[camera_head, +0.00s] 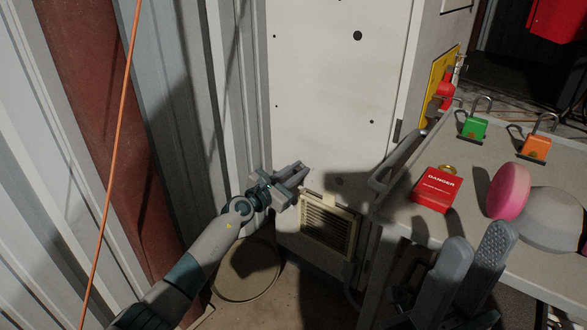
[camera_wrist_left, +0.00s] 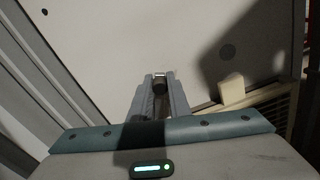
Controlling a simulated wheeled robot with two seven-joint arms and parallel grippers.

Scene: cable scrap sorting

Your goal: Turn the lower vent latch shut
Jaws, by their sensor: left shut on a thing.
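My left gripper (camera_head: 304,171) reaches in front of the white panel, just above the beige louvred vent (camera_head: 329,226). A beige tab (camera_head: 329,200) stands at the vent's top edge. It also shows right of the fingers in the left wrist view (camera_wrist_left: 231,89). My right gripper (camera_head: 480,238) is at the lower right, fingers up and apart, with nothing between them.
A grey cart top (camera_head: 540,270) at the right carries a red danger box (camera_head: 437,189), green (camera_head: 472,129) and orange (camera_head: 534,148) padlocks and a pink disc (camera_head: 508,191). A round bin (camera_head: 246,272) stands below my left arm. An orange cable (camera_head: 117,150) hangs at left.

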